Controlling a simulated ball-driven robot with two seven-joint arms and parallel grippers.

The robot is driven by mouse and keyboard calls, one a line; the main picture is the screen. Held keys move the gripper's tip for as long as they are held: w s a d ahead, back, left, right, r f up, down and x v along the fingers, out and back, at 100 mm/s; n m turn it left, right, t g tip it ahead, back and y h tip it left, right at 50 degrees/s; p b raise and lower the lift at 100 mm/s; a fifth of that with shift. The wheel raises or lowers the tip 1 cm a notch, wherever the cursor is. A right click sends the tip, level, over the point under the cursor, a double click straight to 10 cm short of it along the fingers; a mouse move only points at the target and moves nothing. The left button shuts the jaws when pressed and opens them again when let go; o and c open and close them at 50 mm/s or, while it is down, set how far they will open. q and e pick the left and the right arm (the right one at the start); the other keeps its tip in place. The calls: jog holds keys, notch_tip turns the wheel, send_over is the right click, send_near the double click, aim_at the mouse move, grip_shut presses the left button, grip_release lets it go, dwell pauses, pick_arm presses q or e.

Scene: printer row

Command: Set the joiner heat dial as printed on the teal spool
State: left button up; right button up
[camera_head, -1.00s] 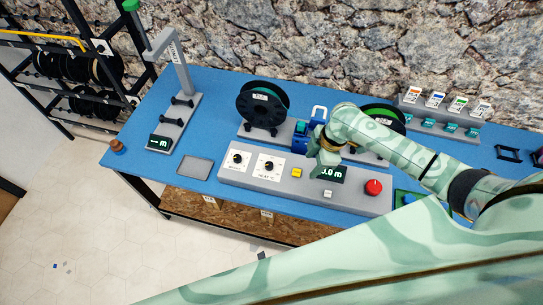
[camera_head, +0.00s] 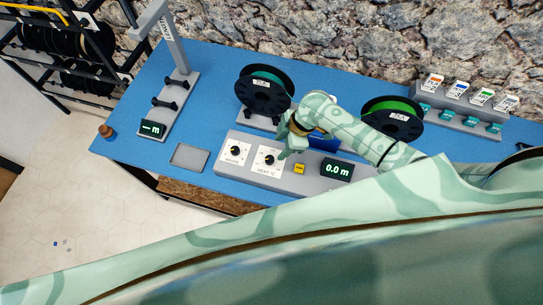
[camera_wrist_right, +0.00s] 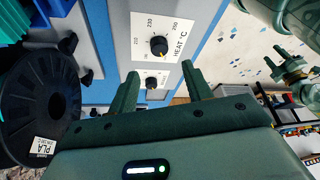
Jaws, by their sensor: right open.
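The heat dial (camera_head: 269,159) is a black knob on a white plate marked HEAT °C, on the grey joiner panel. In the right wrist view the same dial (camera_wrist_right: 159,46) shows a small yellow mark and printed numbers around it; the exact setting is too small to tell. The teal spool (camera_head: 262,92) stands behind the panel, black-flanged with a white PLA label; in the wrist view its label (camera_wrist_right: 43,147) shows PLA and smaller print I cannot read. My right gripper (camera_head: 284,154) is open and empty, its fingers (camera_wrist_right: 160,72) pointing toward the heat dial, apart from it.
A second dial (camera_head: 235,151) sits left of the heat dial. A yellow button (camera_head: 299,169) and a 0.0 m display (camera_head: 337,169) are to its right. A green spool (camera_head: 392,120) stands behind. My arm covers the panel's right end. A flat grey tray (camera_head: 190,156) lies left.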

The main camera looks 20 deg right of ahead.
aim_at(272, 157)
jog(key=b+x, duration=0.2)
jog(key=x, duration=0.5)
jog(key=shift+f, duration=0.2)
jog(key=shift+a+f+b, duration=0.3)
jog(key=shift+f+b, duration=0.05)
jog(key=shift+f, duration=0.15)
pick_arm(q)
jog(key=f, duration=0.1)
jog(key=w+f, duration=0.1)
jog(key=f, duration=0.1)
jog(key=shift+f, duration=0.1)
jog(key=shift+s+d, duration=0.1)
pick_arm(e)
jog(key=c, duration=1)
